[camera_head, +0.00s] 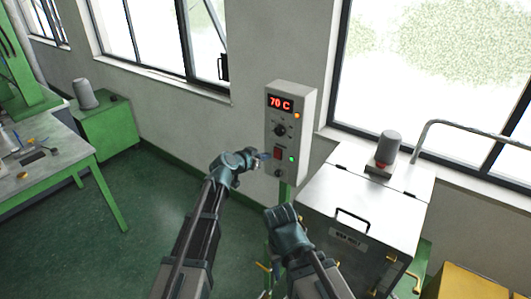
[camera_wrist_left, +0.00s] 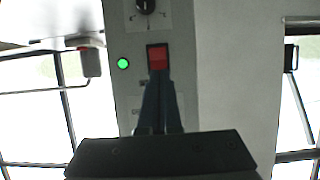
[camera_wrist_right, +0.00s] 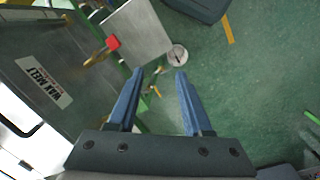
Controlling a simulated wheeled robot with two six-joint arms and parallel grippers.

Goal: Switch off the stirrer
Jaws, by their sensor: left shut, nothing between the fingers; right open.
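The grey control box (camera_head: 290,120) hangs by the wall with a red "70 C" display (camera_head: 281,103), an orange lamp (camera_head: 297,116) and a black dial (camera_head: 280,130). Below are a red switch (camera_head: 277,153), a lit green lamp (camera_head: 292,159) and a lower knob (camera_head: 279,173). My left gripper (camera_head: 264,156) is shut and empty, its tips at the red switch. A grey motor (camera_head: 388,147) with a red spot stands on the tank. My right gripper (camera_wrist_right: 159,73) is open and empty.
The metal wax tank (camera_head: 365,205) with a lid handle and yellow-handled taps stands right of my right arm. A green-legged workbench (camera_head: 45,160) with small tools is at left. The green floor (camera_head: 130,225) between is clear.

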